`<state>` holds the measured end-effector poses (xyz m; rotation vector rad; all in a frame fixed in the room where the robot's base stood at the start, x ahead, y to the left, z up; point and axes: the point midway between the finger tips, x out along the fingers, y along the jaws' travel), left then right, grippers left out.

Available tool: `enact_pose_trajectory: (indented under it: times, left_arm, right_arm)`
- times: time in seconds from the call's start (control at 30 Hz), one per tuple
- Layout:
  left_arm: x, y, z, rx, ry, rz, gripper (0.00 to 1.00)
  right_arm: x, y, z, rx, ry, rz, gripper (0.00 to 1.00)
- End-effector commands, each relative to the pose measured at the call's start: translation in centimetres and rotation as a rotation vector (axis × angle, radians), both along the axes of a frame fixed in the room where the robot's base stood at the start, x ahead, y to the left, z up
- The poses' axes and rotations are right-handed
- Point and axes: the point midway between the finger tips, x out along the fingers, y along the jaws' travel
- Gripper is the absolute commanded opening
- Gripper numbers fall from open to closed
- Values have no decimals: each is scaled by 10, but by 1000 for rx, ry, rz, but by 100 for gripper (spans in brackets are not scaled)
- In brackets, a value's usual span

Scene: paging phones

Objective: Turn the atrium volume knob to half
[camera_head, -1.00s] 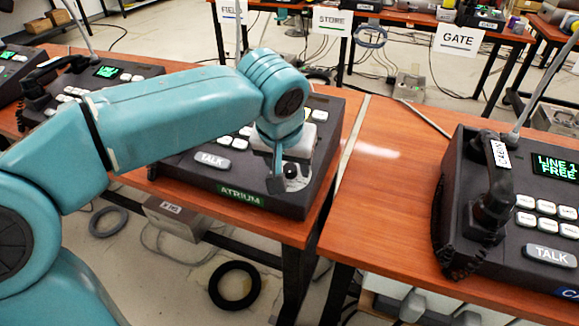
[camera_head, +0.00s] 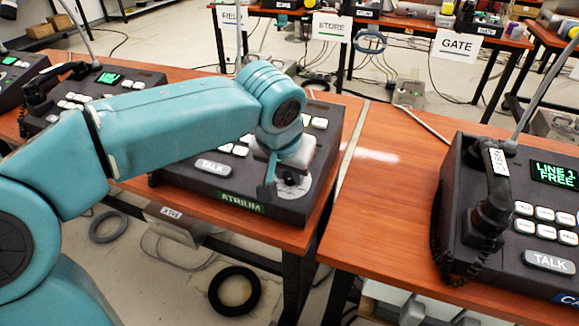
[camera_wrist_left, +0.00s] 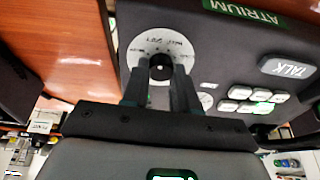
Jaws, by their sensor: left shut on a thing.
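The atrium paging console (camera_head: 322,140) is a dark box with a green ATRIUM label (camera_head: 241,203) on its front edge. Its volume knob (camera_wrist_left: 160,67) is black with a light dot, at the middle of a round white dial (camera_wrist_left: 136,46) with printed marks. My left gripper (camera_head: 282,177) reaches down over the dial at the console's front right corner. In the left wrist view its two fingers (camera_wrist_left: 160,80) are on either side of the knob, shut on it. The arm and wrist hide part of the console and handset side. The printed dial marks are too small to read reliably.
A TALK button (camera_head: 213,166) and several white keys are left of the knob. Another console (camera_head: 480,250) with a handset (camera_head: 492,200) stands on the right table. A gap separates the two tables. More consoles stand at the far left.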

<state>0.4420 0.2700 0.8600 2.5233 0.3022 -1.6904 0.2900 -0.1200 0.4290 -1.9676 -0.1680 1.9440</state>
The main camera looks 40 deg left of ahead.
Motion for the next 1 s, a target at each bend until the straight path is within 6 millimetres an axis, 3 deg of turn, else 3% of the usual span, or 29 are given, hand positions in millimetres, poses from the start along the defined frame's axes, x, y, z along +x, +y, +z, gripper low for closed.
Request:
enact_pose_trajectory:
  times: [0.5, 1.0]
  left_arm:
    - [0, 1, 2, 97, 23, -378, 0]
    - [0, 0, 1, 139, 30, -537, 0]
  right_arm:
    - [0, 0, 22, 0, 0, 0, 0]
    - [0, 0, 29, 0, 0, 0, 0]
